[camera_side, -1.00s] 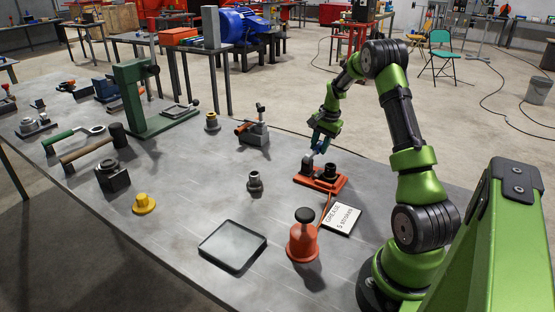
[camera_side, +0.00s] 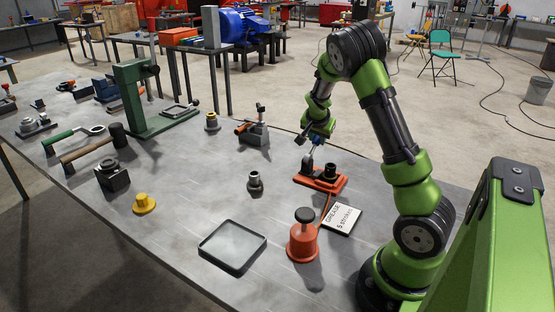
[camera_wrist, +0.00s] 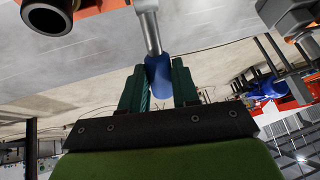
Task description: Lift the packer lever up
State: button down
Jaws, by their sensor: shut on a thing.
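The packer (camera_side: 321,180) is an orange base on the bench with a dark round socket (camera_side: 331,171) on it. Its lever is a grey metal rod (camera_wrist: 149,32) with a blue grip (camera_wrist: 158,78). My gripper (camera_wrist: 158,90) has its two teal fingers closed on either side of the blue grip in the wrist view. In the side view my gripper (camera_side: 317,138) is above the base, with the lever rising steeply towards it from the base's left part. The dark socket's open mouth (camera_wrist: 48,15) shows at the wrist view's upper left.
A red grease pot (camera_side: 302,242) with a black knob and a "GREASE 5 strokes" card (camera_side: 342,219) lie in front of the packer. A small dark fitting (camera_side: 255,182) stands to its left. A shallow tray (camera_side: 232,247) and a yellow part (camera_side: 144,204) sit farther left.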

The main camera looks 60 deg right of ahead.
aim_at(316, 137)
jog(key=a+h, duration=0.1)
jog(key=r+h, duration=0.1)
jog(key=a+h, duration=0.1)
jog(key=h, duration=0.1)
jog(key=shift+a+r+n, duration=0.3)
jog(key=shift+a, duration=0.05)
jog(key=shift+a+r+h, duration=0.15)
jog(key=shift+a+h, duration=0.25)
jog(key=shift+h, duration=0.35)
jog(key=shift+a+r+h, duration=0.1)
jog(key=shift+a+h, duration=0.3)
jog(key=shift+h, duration=0.35)
jog(key=shift+a+t, duration=0.25)
jog(key=shift+t, duration=0.05)
jog(key=c, duration=0.8)
grip_release()
jog(key=v, duration=0.7)
jog(key=shift+a, duration=0.35)
